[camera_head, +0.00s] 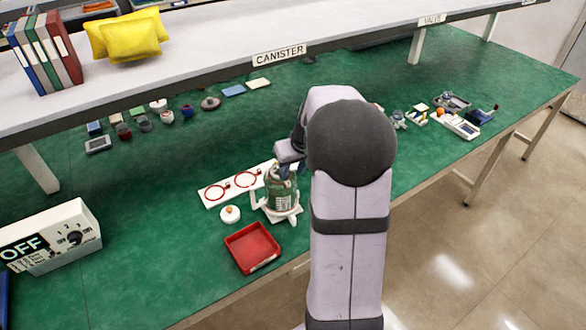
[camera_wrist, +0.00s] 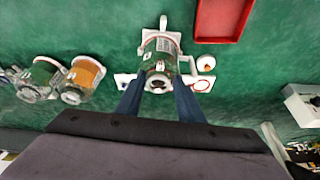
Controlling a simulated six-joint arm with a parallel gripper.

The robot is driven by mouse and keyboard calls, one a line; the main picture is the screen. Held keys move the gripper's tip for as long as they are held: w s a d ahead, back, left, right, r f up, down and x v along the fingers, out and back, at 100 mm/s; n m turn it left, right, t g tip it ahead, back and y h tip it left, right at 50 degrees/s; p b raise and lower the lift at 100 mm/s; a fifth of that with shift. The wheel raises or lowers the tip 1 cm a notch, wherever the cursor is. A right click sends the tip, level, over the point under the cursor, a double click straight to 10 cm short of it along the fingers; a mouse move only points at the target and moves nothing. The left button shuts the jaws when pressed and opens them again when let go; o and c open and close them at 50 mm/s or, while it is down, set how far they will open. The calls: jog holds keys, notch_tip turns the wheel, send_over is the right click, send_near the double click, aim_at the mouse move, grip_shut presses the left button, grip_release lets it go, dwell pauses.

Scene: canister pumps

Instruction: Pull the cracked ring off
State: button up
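A green canister (camera_head: 282,192) stands upright in a white base on the green bench; in the wrist view its open top (camera_wrist: 158,83) faces the camera. My gripper (camera_head: 289,165) is over that top. In the wrist view the blue fingers of my gripper (camera_wrist: 161,78) stand apart, one on each side of the canister's rim, and I see nothing held. I cannot make out a cracked ring on the rim. Two red rings, a left one (camera_head: 215,192) and a right one (camera_head: 246,179), lie on a white board (camera_head: 205,201) behind the canister. One also shows in the wrist view (camera_wrist: 201,86).
A red tray (camera_head: 230,247) lies in front of the canister, and a white round cap (camera_head: 230,214) sits to its left. A control box (camera_head: 50,236) reading OFF stands at the left. My arm hides bench to the right. A shelf (camera_head: 200,72) overhangs the back.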

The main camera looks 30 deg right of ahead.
aim_at(287, 182)
jog(key=shift+n, duration=0.3)
jog(key=shift+f, duration=0.15)
jog(key=shift+p+x, duration=1.1)
jog(key=shift+x, duration=2.45)
jog(key=shift+c, duration=0.3)
grip_shut()
jog(key=shift+r+p, duration=1.05)
jog(key=shift+r, duration=0.7)
jog(key=shift+r, duration=0.35)
notch_tip(287, 182, up, 6)
jog(key=p, duration=0.4)
jog(key=shift+p, duration=0.3)
